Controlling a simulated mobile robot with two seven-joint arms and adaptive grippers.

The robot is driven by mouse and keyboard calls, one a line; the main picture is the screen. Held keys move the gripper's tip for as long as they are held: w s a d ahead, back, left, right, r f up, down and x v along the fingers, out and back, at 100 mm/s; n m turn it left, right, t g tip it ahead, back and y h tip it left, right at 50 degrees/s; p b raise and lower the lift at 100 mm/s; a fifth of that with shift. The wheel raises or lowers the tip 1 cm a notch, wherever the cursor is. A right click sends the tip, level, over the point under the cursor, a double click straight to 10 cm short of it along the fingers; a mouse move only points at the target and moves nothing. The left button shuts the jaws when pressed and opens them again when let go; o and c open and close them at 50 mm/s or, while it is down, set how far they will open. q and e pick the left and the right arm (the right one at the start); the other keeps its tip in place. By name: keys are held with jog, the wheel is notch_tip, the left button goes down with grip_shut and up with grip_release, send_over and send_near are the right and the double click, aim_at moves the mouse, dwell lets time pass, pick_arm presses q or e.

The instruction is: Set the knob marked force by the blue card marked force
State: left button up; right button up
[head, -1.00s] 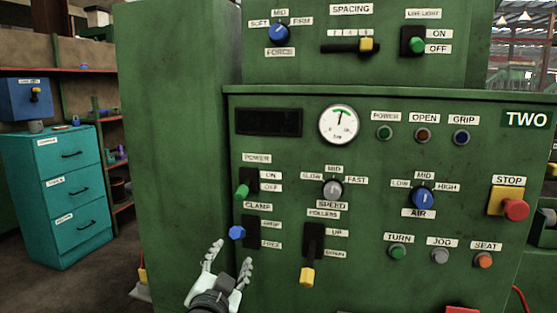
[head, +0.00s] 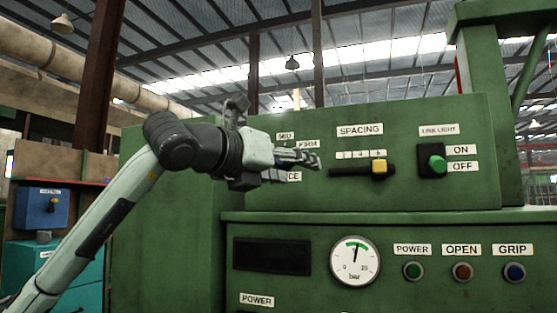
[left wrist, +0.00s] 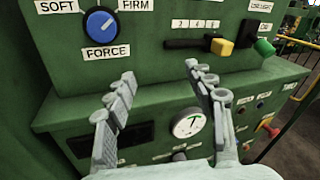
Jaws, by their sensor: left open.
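The blue force knob (left wrist: 99,22) shows in the left wrist view on the green panel, above the white FORCE label (left wrist: 106,53). SOFT and FIRM labels stand at its upper left and right. Its white mark seems to slant up and right; MID is out of that frame. In the head view my left gripper (head: 310,160) hides the knob, with parts of the MID, FIRM and FORCE labels visible around it. In the left wrist view the gripper's fingers (left wrist: 160,72) are apart and empty, below the knob. I see no blue card. My right gripper is out of view.
The yellow SPACING slider (head: 379,168) and green line light switch (head: 437,164) are right of the gripper. Below, the lower cabinet's ledge sticks out, with a round gauge (head: 355,262) and lamps. A blue box (head: 42,208) stands far left.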

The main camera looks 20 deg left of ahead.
pick_arm(q)
jog(key=a+r+n+t+y, duration=0.2)
jog(key=a+r+n+y, duration=0.15)
jog(key=a, duration=0.25)
jog(key=w+m+p, duration=0.1)
jog(key=w, duration=0.6)
jog(key=shift+d+r+p, duration=0.3)
jog(key=shift+d+p, duration=0.05)
jog(key=shift+p, duration=0.05)
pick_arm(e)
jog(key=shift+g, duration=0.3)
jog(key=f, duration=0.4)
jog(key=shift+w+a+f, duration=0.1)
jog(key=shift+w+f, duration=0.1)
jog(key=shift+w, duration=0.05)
pick_arm(q)
jog(key=shift+w+y, duration=0.1)
jog(key=shift+y, duration=0.15)
jog(key=c, duration=1.2)
